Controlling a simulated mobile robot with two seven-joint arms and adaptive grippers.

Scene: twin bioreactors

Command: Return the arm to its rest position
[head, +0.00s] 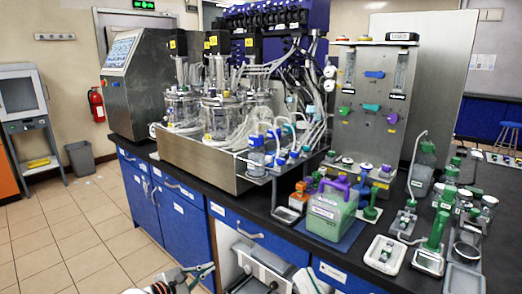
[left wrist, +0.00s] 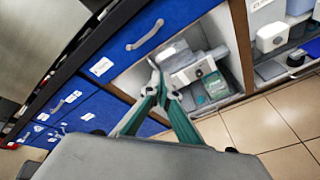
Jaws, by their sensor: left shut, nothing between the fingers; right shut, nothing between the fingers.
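My left gripper (head: 204,269) is low at the bottom edge of the head view, in front of the blue cabinets. In the left wrist view its green-and-grey fingers (left wrist: 160,84) come together at the tips. It is shut and holds nothing. Behind the fingertips is an open shelf bay with grey and white devices (left wrist: 196,68); I cannot tell how far the tips are from them. I do not make out my right gripper in either view.
The black bench (head: 262,222) carries the glass bioreactors (head: 218,115), a green jug with a purple handle (head: 325,214) and several small tools. Blue drawers (head: 235,220) and cabinets are under it. The tiled floor (head: 70,235) on the left is mostly clear, with a bin (head: 80,160) by the wall.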

